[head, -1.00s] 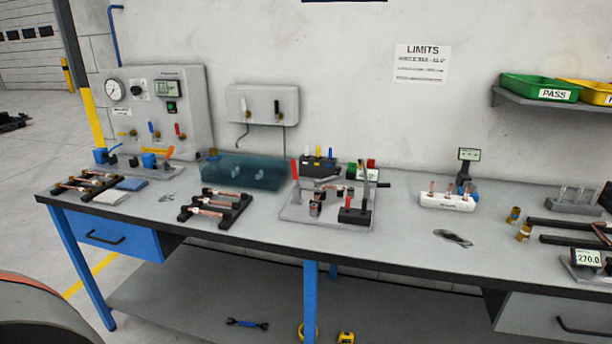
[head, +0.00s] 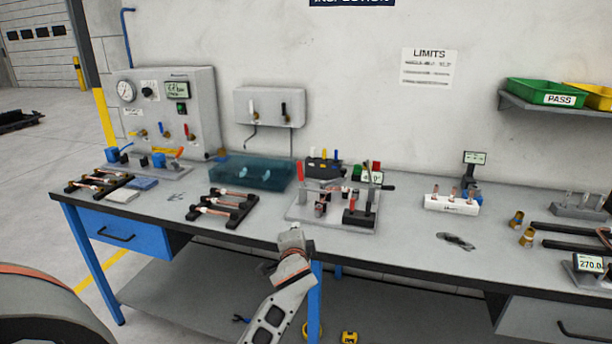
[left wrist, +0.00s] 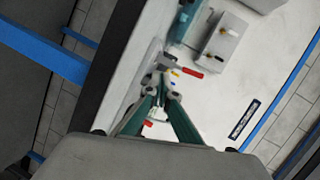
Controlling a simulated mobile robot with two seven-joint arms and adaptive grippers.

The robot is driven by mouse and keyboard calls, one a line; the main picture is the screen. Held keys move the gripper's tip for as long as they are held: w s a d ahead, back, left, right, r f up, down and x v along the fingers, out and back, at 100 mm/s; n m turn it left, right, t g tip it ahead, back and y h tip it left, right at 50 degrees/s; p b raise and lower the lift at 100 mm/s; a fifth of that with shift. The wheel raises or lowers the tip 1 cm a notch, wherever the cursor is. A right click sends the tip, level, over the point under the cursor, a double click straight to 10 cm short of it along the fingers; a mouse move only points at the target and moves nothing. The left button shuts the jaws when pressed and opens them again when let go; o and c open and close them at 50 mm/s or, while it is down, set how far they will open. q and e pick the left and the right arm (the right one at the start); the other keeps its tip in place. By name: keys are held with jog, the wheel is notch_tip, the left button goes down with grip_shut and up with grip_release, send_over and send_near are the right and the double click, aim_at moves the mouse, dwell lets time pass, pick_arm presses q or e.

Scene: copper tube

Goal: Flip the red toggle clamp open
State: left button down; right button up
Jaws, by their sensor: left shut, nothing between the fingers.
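The red toggle clamp's handle (head: 300,171) stands roughly upright at the left rear of a grey fixture plate (head: 361,226) on the bench. In the left wrist view, a red handle (left wrist: 189,70) shows just beyond the fingertips, probably this one. My left gripper (head: 293,235) is at the bench's front edge, in front of the fixture and apart from the clamp. Its fingers are hard to make out there. In the left wrist view its green fingers (left wrist: 162,88) are together and empty, partly covering the fixture. My right gripper is not in view.
A black post block (head: 358,216) stands on the fixture's right side. A rack of copper tubes (head: 222,206) lies left of it, with a teal bin (head: 252,172) behind. A white tube holder (head: 452,206) stands to the right. Bench between is mostly clear.

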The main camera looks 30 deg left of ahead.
pick_arm(q)
jog(key=w+d+r+m+t, duration=0.1)
jog(key=w+r+t, duration=0.1)
jog(key=w+r, duration=0.7)
jog(key=shift+w+r+m, duration=0.25)
jog(key=shift+w+m, duration=0.05)
jog(key=shift+w, duration=0.45)
